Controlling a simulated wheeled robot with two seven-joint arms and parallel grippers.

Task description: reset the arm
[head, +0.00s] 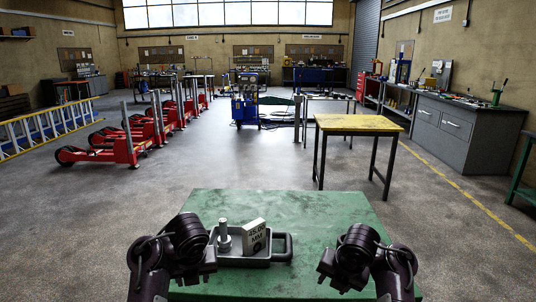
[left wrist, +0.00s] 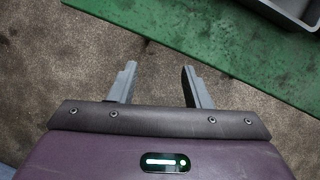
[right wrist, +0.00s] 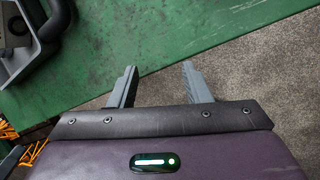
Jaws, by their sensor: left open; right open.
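My left gripper (left wrist: 157,82) is open and empty in the left wrist view, above the floor beside the green table's edge. My left arm (head: 180,255) shows at the lower left of the head view. My right gripper (right wrist: 158,80) is open and empty in the right wrist view, over the green table's edge. My right arm (head: 365,258) shows at the lower right of the head view. Between the arms, a grey tray (head: 281,247) with a handle sits on the green table. It holds a silver post-like part (head: 224,237) and a pale block (head: 255,236) marked 45.00 MM.
The green table (head: 300,205) lies in front of me, bare on its far side. A yellow-topped table (head: 355,123) stands beyond it. A grey cabinet (head: 445,140) is at the right.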

